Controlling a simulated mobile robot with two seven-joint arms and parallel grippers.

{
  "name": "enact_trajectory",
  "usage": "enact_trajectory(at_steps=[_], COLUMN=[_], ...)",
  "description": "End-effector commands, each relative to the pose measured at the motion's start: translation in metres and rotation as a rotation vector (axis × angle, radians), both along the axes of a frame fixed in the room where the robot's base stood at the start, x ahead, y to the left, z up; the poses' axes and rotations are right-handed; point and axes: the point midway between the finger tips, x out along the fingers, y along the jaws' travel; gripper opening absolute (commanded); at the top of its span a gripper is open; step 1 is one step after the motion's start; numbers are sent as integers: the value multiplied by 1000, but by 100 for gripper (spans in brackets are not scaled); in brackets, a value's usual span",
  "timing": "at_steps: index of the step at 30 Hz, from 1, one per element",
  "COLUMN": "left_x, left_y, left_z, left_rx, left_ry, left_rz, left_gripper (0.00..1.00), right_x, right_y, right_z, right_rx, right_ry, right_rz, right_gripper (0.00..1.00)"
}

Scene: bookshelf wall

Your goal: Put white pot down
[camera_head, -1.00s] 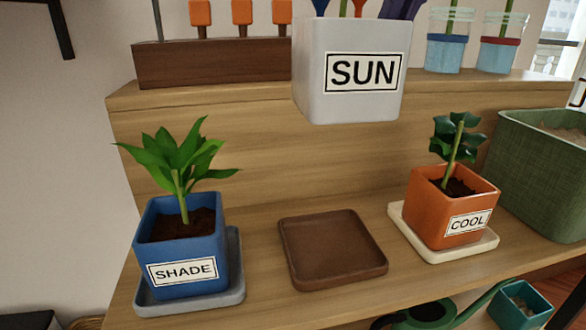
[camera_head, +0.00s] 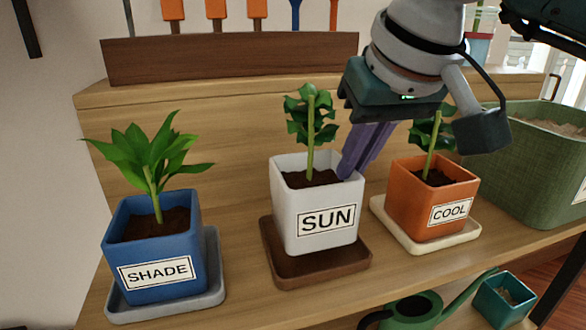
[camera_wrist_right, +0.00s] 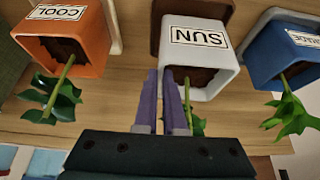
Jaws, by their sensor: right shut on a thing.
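The white pot (camera_head: 311,228) with the SUN label holds a leafy plant in dark soil. It stands upright over the brown saucer (camera_head: 350,268), between the blue and orange pots. I cannot tell whether its base touches the saucer or is slightly above it. My right gripper (camera_head: 349,172) comes down from the upper right and is shut on the pot's right wall at the rim. In the right wrist view the purple fingers (camera_wrist_right: 162,88) straddle the wall of the white pot (camera_wrist_right: 205,47). My left gripper is not in view.
The blue SHADE pot (camera_head: 152,238) stands on a grey saucer at left. The orange COOL pot (camera_head: 432,198) stands on a cream saucer (camera_head: 412,241) close at right. A green planter (camera_head: 530,180) is further right. A wooden tool rack (camera_head: 230,58) is on the ledge behind.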

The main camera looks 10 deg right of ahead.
Motion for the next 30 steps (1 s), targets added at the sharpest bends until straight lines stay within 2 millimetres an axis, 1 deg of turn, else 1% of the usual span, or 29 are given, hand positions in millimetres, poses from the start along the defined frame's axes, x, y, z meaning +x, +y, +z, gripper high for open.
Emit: enact_trajectory(at_steps=[1,3,5,12,16,17,24,30], left_x=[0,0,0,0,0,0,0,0], left_y=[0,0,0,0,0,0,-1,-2], left_z=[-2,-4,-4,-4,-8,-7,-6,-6], left_rx=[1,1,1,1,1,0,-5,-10], left_ry=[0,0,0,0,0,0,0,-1], left_rz=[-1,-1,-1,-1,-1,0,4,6], left_gripper=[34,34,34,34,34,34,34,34], right_x=[0,0,0,1,1,0,0,0], right_y=[0,1,1,1,0,0,0,0], right_z=[-9,-20,-25,-25,-29,-30,-29,-29], right_rx=[1,2,2,2,1,0,-1,-1], right_ry=[1,2,-1,-3,-4,0,1,1], right_rz=[0,1,1,1,0,1,1,1], right_gripper=[0,0,0,0,0,9,36,37])
